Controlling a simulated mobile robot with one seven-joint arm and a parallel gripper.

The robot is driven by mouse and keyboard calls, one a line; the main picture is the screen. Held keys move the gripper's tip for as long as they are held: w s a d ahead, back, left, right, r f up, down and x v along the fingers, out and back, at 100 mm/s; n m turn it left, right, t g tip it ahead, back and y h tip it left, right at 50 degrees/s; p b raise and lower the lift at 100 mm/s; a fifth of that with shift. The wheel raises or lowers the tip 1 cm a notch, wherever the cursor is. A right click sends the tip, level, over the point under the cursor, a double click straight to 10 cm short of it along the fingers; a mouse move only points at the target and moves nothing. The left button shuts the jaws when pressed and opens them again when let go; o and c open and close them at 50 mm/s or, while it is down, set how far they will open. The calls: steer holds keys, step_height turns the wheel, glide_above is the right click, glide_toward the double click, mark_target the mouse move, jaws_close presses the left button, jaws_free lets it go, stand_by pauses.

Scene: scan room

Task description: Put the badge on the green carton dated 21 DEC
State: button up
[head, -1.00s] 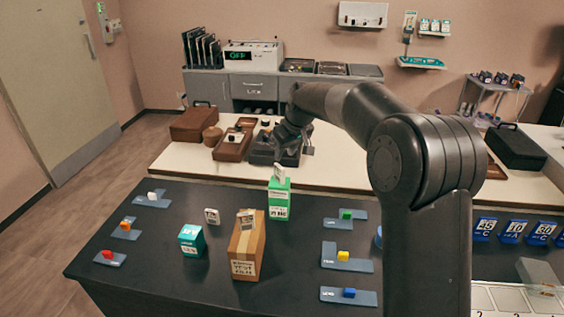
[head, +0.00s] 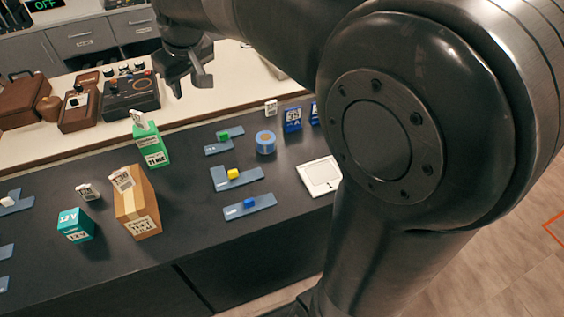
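A bright green carton (head: 152,148) stands on the dark table with a white tag (head: 139,119) on its top. A teal-green carton (head: 76,226) stands at the front left. A brown carton (head: 137,212) between them carries another white tag (head: 122,180). A small white tag (head: 88,192) stands behind the teal carton, and one more (head: 271,107) is at the table's back edge. I cannot tell which tag is the badge, and the printed dates are too small to read. My gripper (head: 188,84) is open and empty, above the pale bench beyond the green carton.
Blue-grey trays with green (head: 224,135), yellow (head: 232,174) and blue (head: 249,203) cubes lie to the right. A blue tape roll (head: 265,142) and a white framed panel (head: 320,176) lie further right. Cases and a control box (head: 131,95) sit on the bench behind.

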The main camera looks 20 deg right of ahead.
steer(key=s+d+f+m, duration=0.1)
steer(key=s+d, duration=0.3)
steer(key=s, duration=0.4)
steer(key=s+d+f+m+h, duration=0.1)
steer(key=s+d+f+m, duration=0.1)
steer(key=s, duration=0.6)
steer(key=s+d+f+m+t, duration=0.1)
steer(key=s+d+f+m, duration=0.1)
steer(key=s+d, duration=0.4)
steer(key=shift+s+f, duration=0.4)
steer(key=shift+s, duration=0.7)
